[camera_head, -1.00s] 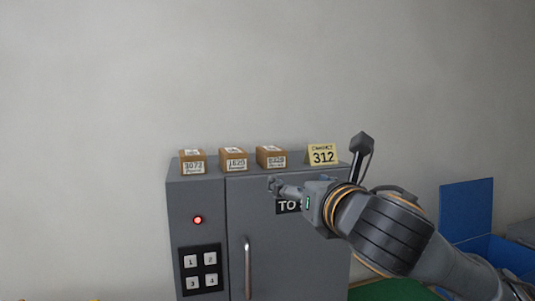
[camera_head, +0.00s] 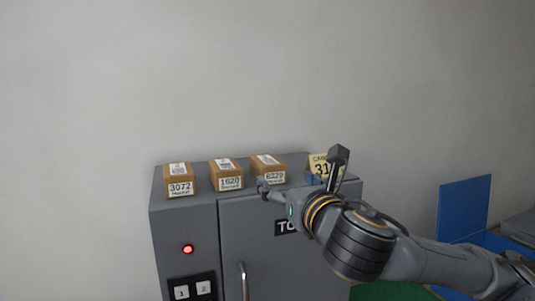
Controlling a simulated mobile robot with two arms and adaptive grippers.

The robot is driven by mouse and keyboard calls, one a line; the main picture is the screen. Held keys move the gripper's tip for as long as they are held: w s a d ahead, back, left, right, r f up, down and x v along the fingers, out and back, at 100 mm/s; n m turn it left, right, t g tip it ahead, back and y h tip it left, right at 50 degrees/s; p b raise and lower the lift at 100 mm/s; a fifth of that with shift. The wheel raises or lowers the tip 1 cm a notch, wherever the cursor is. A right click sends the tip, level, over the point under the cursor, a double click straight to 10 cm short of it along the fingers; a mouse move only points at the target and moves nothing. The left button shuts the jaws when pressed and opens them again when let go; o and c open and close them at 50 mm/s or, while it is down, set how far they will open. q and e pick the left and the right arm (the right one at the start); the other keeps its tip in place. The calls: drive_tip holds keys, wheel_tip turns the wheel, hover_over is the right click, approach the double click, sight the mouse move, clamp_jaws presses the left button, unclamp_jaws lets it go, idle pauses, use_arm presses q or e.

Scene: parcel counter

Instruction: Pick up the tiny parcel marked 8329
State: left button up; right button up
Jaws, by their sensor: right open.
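Three small brown parcels stand in a row on top of a grey cabinet (camera_head: 238,215). The right one of the row is the parcel marked 8329 (camera_head: 267,163); its label is partly hard to read now. My right gripper (camera_head: 264,187) is just in front of this parcel, near its lower left front edge. The gripper is open and holds nothing that I can see. I cannot tell whether a fingertip touches the parcel. My left gripper is not in view.
The parcels marked 3072 (camera_head: 179,181) and 1620 (camera_head: 226,175) stand to the left. The cabinet has a handle (camera_head: 243,279), a keypad (camera_head: 191,289) and a red light (camera_head: 188,249). A blue bin (camera_head: 464,213) is at right.

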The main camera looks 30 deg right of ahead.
sight(270, 162)
drive_tip(key=p+x, duration=0.1)
drive_tip(key=x, duration=0.4)
drive_tip(key=shift+w, duration=0.2)
drive_tip(key=shift+w+d, duration=0.1)
drive_tip(key=shift+w, duration=0.2)
drive_tip(key=p+x, duration=0.2)
drive_tip(key=x, duration=0.1)
drive_tip(key=p+x, duration=0.1)
drive_tip(key=shift+w+d+r, duration=0.15)
drive_tip(key=shift+w+r, duration=0.2)
drive_tip(key=shift+w+f, duration=0.15)
drive_tip(key=shift+w, duration=0.15)
drive_tip(key=shift+s, duration=0.15)
drive_tip(key=c, duration=1.3)
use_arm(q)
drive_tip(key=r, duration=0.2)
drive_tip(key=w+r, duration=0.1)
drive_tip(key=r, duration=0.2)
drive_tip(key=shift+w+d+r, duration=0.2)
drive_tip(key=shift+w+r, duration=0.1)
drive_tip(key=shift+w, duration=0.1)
use_arm(e)
drive_tip(key=shift+c, duration=0.5)
drive_tip(key=shift+d+r, duration=0.1)
drive_tip(key=shift+r, duration=0.1)
